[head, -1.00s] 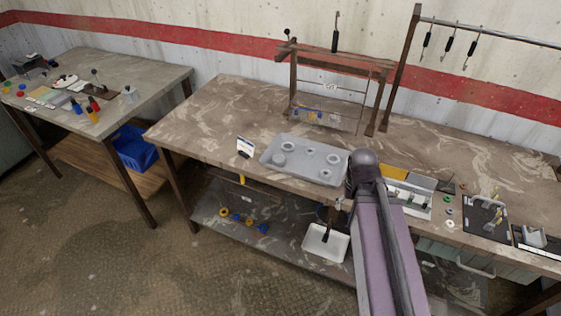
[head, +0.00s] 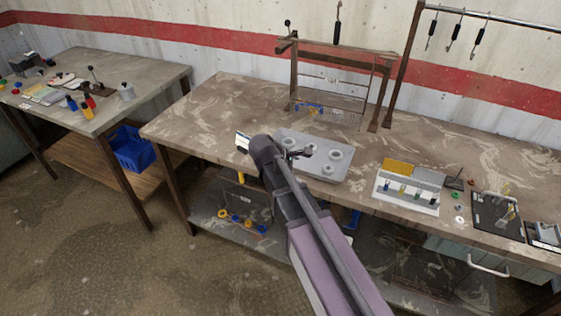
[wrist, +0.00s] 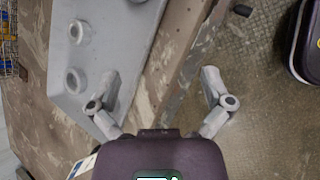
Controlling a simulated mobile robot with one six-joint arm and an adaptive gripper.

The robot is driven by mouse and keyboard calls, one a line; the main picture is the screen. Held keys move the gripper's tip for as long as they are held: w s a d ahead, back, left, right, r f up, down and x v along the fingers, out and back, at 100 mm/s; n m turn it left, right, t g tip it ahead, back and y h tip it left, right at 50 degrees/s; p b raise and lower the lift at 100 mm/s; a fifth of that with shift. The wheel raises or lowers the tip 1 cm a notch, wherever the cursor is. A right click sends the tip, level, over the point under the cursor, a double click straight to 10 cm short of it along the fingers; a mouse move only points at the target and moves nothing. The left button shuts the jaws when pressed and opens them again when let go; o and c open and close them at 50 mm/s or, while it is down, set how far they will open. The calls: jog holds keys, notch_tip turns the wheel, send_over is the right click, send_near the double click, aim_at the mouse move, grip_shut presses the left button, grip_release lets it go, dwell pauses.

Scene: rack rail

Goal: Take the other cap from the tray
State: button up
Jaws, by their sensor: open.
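The grey tray (head: 345,167) lies on the long bench, partly hidden by my arm in the head view. Several pale round pieces show on it, among them a ring-like one (head: 336,155) and a smaller one (head: 328,170). I cannot tell for certain which is the cap. In the wrist view the tray (wrist: 115,48) fills the upper left, with two short round hollow-topped pieces (wrist: 78,32) (wrist: 75,80). My gripper (wrist: 160,74) is open and empty. Its left finger overlaps the tray edge in the picture; its right finger lies over the floor beyond the bench edge.
A wire rack frame (head: 335,92) stands behind the tray. A white holder with small bottles (head: 407,200) is to the right. A small white card (head: 243,141) stands beside my wrist. Bare bench top lies left of the tray. A lower shelf (head: 215,200) runs below.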

jog(key=w+a+r+n+t+h+b, duration=0.1)
jog(key=w+a+n+t+b, duration=0.1)
jog(key=a+n, duration=0.7)
jog(key=w+a+t, duration=0.1)
jog(key=a+t, duration=0.1)
jog(key=a, duration=0.4)
jog(key=shift+w+r+n+t+h+b, duration=0.15)
jog(key=shift+r+n+t+h+b, duration=0.15)
jog(key=shift+r+n+b, duration=0.1)
jog(key=b+x, duration=0.3)
jog(key=x, duration=0.4)
jog(key=shift+w+f+b, duration=0.15)
jog(key=shift+f+b, duration=0.15)
jog(key=shift+b, duration=0.1)
jog(key=shift+w+d+f, duration=0.15)
jog(key=shift+w+d, duration=0.2)
jog(key=shift+w, duration=0.05)
